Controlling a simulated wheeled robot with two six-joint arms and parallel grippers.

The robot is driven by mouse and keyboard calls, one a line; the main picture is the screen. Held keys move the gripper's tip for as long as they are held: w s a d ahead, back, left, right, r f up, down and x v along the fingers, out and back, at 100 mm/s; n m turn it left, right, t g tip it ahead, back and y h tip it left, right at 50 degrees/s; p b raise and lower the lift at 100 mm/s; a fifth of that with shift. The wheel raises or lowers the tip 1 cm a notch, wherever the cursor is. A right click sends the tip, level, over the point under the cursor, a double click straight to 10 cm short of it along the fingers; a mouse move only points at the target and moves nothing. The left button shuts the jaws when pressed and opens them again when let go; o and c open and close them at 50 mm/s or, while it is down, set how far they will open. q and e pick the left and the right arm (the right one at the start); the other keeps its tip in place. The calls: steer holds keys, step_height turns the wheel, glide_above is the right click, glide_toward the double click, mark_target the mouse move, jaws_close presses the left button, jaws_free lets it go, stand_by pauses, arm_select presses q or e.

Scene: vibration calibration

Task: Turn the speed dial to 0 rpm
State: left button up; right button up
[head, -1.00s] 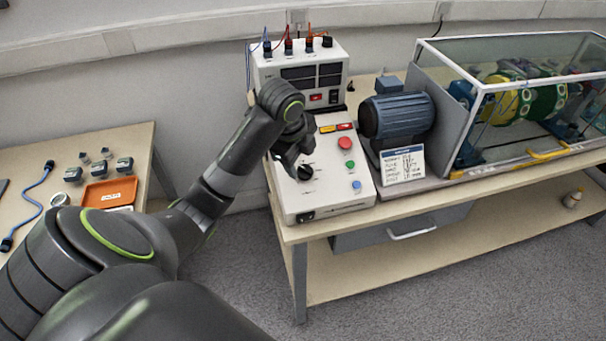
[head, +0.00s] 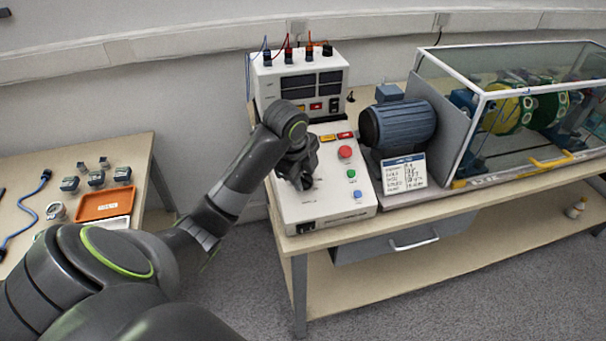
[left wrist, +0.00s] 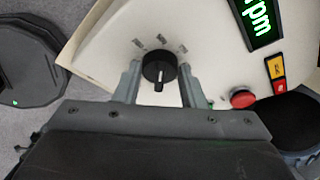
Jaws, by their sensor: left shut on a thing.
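The speed dial (left wrist: 160,70) is a round black knob with a white line on the pale sloping face of the control console (head: 345,205). In the left wrist view the line points down, toward my gripper's body. Small marks above the dial are too blurred to read. My left gripper (head: 302,182) reaches down over the console's left part, with a finger on each side of the dial, shut on it. In the head view the gripper mostly hides the dial. My right gripper is not in view.
A red button (head: 345,152), green button (head: 351,174) and blue button (head: 357,194) sit right of the dial. A green-lit display reading "rpm" (left wrist: 257,20) shows in part. A motor (head: 400,125) and a glass-covered rig (head: 530,110) stand to the right.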

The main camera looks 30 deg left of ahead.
arm_select(q)
steer(key=shift+s+r+n+p, duration=0.15)
steer(key=shift+n+p, duration=0.25)
steer(key=shift+p, duration=0.5)
steer(key=n+t+p, duration=0.1)
steer(key=n+p, duration=0.2)
steer(key=p, duration=0.1)
steer(key=n+t+y+p, duration=0.1)
steer(key=n+p, duration=0.3)
steer(key=p, duration=0.1)
steer(key=n+t+p, duration=0.1)
steer(key=n+p, duration=0.3)
steer(key=shift+s+d+f+y, duration=0.2)
steer(key=shift+s+d+y, duration=0.05)
steer(key=shift+d+y, duration=0.15)
steer(key=n+y+p, duration=0.1)
steer(key=n+p, duration=0.1)
steer(key=shift+f+n, duration=0.1)
steer(key=shift+n, duration=0.3)
steer(key=shift+d+f+n+y+p, duration=0.15)
steer(key=shift+n+y+p, duration=0.45)
steer(key=shift+n, duration=1)
steer(key=shift+t, duration=0.3)
steer(key=o, duration=1)
